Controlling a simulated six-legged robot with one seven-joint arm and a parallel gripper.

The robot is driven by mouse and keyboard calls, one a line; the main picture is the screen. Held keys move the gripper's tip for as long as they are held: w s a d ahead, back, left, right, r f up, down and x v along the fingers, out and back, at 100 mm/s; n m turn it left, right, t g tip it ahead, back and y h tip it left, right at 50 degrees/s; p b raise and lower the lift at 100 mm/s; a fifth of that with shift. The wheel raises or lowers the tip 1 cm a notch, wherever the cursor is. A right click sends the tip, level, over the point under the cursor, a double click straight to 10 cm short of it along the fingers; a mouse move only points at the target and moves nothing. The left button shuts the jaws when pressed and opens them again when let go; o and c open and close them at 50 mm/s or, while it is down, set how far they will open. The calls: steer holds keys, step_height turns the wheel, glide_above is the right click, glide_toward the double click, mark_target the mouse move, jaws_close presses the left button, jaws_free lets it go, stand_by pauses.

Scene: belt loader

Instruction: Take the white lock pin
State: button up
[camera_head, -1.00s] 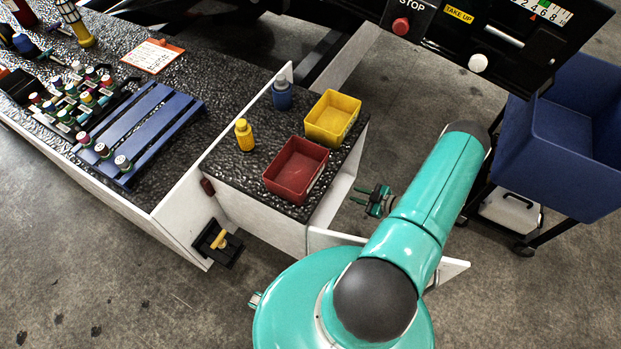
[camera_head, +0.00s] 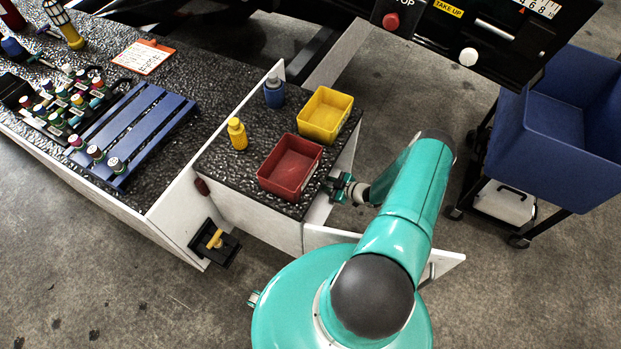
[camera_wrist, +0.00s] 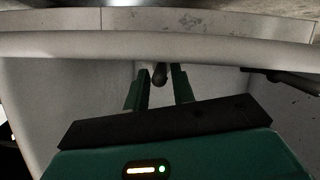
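A white round knob (camera_head: 468,57) sits on the black control panel at upper right, right of a red button; I cannot tell whether it is the white lock pin. My gripper (camera_head: 336,187) is low beside the right side of the small bench, just right of the red bin. In the wrist view my gripper (camera_wrist: 159,88) has its two green fingers apart. A small dark, rounded peg-like thing (camera_wrist: 159,74) shows between or beyond the fingertips, in shade; contact is not clear. Pale panels surround the fingers.
The red bin (camera_head: 290,166), yellow bin (camera_head: 325,115), yellow bottle (camera_head: 237,134) and blue bottle (camera_head: 274,92) stand on the small bench. A blue cart (camera_head: 545,140) is at right. A pale ledge (camera_wrist: 160,45) crosses the wrist view. Floor between bench and cart is clear.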

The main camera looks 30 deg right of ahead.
jaws_close()
steer(key=shift+r, duration=0.1)
